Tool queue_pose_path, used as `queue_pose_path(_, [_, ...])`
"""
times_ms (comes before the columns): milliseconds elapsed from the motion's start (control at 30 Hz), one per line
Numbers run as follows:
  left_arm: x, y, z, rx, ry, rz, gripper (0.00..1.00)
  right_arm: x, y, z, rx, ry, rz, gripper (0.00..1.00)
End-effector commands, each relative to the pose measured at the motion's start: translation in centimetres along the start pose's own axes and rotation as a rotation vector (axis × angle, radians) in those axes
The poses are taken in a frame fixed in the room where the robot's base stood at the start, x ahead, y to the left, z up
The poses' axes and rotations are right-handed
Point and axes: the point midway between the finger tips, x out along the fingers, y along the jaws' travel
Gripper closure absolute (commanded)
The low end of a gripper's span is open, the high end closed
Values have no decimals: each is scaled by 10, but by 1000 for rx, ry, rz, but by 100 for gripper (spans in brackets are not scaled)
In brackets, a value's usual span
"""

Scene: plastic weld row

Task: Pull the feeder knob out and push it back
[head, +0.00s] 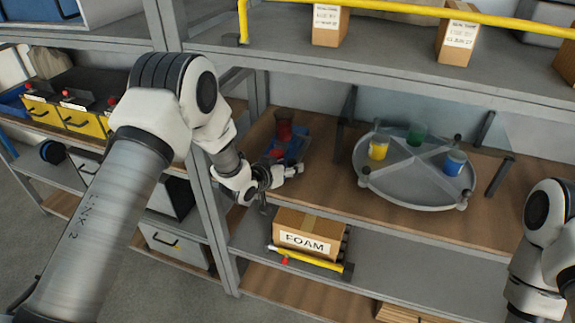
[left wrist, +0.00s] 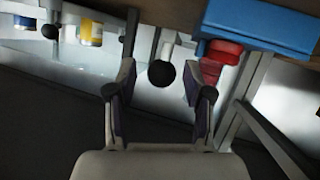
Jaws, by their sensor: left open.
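My right gripper is out of view.
A grey round turntable (head: 415,190) with yellow, green and blue cups stands to the right on the same shelf. A box marked FOAM (head: 308,234) sits on the shelf below. A grey shelf post (head: 205,200) stands left of the gripper. A yellow rail (head: 400,10) crosses above.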

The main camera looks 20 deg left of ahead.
Motion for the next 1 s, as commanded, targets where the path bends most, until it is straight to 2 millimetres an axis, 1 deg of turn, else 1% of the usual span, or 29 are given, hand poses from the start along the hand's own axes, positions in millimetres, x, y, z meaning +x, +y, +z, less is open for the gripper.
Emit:
queue_pose_path(267, [0,0,-3,0,6,-1,43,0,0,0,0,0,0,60])
queue_pose_path(367, [-8,-1,-4,-1,6,-2,43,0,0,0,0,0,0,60])
queue_pose_path(467, [-25,-1,-4,-2,6,-2,43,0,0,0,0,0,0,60])
queue_pose_path(700, [-87,0,-2,-4,5,-2,43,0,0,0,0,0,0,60])
queue_pose_path(800, [-106,0,-2,-4,4,-2,43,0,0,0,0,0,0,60])
queue_pose_path(900, [-116,0,-2,-1,5,0,43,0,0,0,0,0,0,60])
queue_pose_path(1000, [-120,1,-1,1,5,0,43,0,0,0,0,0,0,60])
